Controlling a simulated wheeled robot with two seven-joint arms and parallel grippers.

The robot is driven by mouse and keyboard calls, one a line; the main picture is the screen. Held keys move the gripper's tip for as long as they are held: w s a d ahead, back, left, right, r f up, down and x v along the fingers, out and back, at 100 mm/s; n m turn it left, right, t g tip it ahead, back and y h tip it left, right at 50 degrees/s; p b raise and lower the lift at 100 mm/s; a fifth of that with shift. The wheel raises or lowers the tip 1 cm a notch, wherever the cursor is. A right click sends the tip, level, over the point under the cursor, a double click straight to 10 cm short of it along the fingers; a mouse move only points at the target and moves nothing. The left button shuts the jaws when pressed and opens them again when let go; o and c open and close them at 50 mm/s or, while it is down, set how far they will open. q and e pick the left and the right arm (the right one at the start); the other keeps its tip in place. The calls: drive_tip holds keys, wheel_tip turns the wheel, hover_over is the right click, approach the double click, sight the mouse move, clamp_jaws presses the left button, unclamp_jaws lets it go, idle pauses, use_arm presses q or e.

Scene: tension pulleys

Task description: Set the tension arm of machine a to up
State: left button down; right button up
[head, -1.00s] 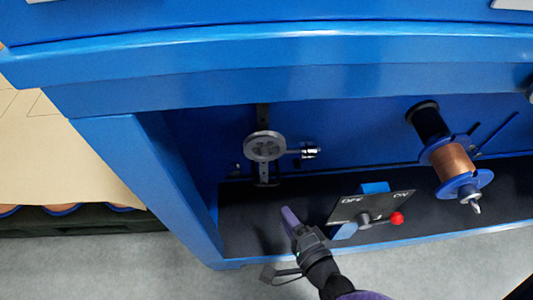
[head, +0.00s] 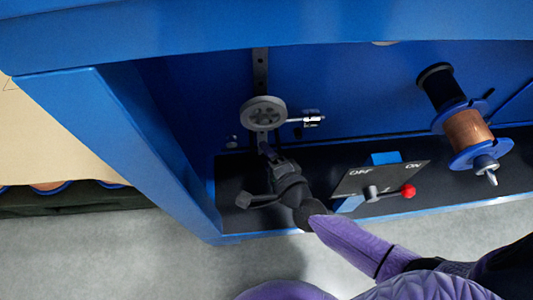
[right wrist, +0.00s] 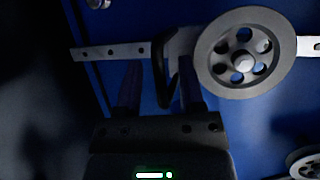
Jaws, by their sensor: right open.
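A grey pulley wheel with round holes (head: 263,113) sits on a perforated metal strip (head: 260,70) on the blue machine's back wall. A thin arm with a silver end (head: 312,120) points right from it. My right gripper (head: 266,150) is just below the wheel, its fingers pointing up at the strip. In the right wrist view, my right gripper (right wrist: 160,85) is open, with a grey bracket and dark loop (right wrist: 172,65) near and partly between the fingertips, contact unclear. The wheel (right wrist: 243,55) is right of the fingers. My left gripper is out of view.
An OFF/ON plate with a red-knobbed lever (head: 408,191) stands right of my gripper. A copper wire spool (head: 467,131) is further right. The blue side post (head: 150,150) bounds the left, and the dark shelf (head: 235,215) lies below.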

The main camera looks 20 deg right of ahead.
clamp_jaws()
idle(1.4)
